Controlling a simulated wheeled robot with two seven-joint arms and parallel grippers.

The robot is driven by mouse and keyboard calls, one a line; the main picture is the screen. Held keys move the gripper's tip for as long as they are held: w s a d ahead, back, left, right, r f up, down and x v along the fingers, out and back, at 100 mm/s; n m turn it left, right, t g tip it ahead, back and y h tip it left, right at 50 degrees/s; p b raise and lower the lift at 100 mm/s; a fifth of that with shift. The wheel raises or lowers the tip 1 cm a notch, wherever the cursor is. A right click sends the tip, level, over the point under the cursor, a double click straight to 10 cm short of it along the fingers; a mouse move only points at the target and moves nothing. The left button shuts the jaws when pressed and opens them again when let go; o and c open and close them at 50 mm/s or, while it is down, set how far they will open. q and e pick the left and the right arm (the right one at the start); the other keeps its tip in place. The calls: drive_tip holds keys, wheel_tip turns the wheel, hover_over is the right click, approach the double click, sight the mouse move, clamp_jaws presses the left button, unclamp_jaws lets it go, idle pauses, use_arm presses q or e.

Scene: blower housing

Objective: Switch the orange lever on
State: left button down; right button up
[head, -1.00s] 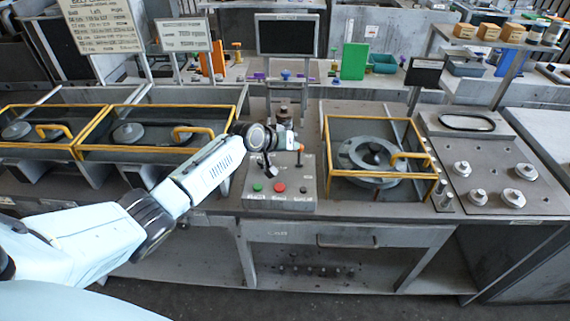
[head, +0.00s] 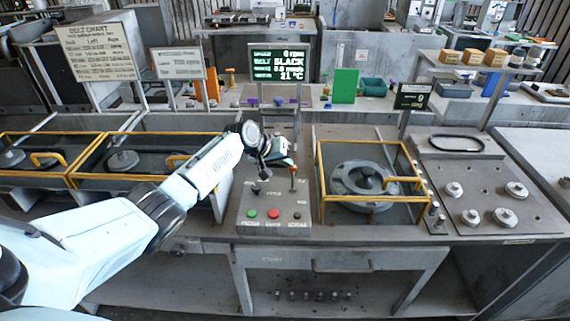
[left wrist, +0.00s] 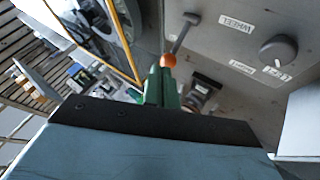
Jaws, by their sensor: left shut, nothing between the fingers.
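The orange lever (head: 294,169) stands on the sloped grey control box, its orange knob on top of a dark stem. In the left wrist view its orange ball (left wrist: 168,60) is at the fingertips, with the stem running up and right to the panel. My left gripper (head: 289,161) is shut and empty, right beside the knob. In the left wrist view its green fingers (left wrist: 161,86) are close to the ball; I cannot tell whether they touch it. The screen (head: 278,62) behind is lit with white and green text, including "SLACK". My right gripper is out of view.
The control box also has a green button (head: 252,213), a red button (head: 273,213) and a dark knob (left wrist: 278,51) beside a WHEEL label. A yellow-framed housing (head: 319,185) stands to the right. More yellow-framed bays (head: 75,183) lie left. A small screen (head: 412,96) is lit.

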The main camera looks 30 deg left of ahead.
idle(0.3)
use_arm(q)
drive_tip(key=w+a+r+p+v, duration=0.1)
drive_tip(key=p+v, duration=0.2)
drive_tip(key=v, duration=1.1)
drive_tip(key=shift+w, duration=0.4)
drive_tip(key=shift+f, duration=0.15)
